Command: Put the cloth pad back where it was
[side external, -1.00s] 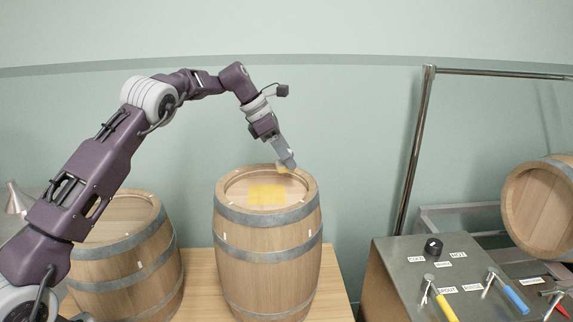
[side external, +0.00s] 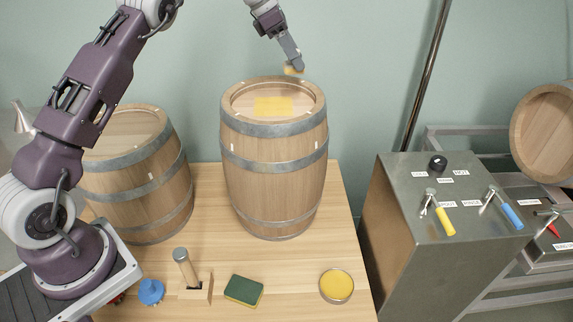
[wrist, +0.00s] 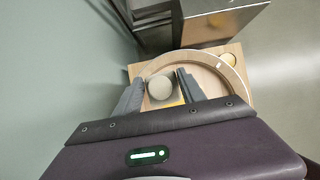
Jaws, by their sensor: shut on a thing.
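My gripper (side external: 295,62) is shut on the cloth pad (side external: 293,71), a small yellowish thing at its fingertips. They are above the far right part of the upright middle barrel's (side external: 272,155) rim. In the wrist view, a round grey-beige part of the pad (wrist: 160,87) shows between the two fingers. The barrel's head carries a yellow patch (side external: 273,105). A round tin (side external: 337,286) with a yellow face stands at the table's front right; it also shows in the wrist view (wrist: 229,57).
A second barrel (side external: 140,180) stands at left. A mallet-like tool in a wooden block (side external: 195,285), a blue knob-like thing (side external: 151,292) and a green-yellow sponge (side external: 243,291) lie along the front. A steel cabinet (side external: 400,240) stands at right. Bare table (side external: 300,255) lies before the barrel.

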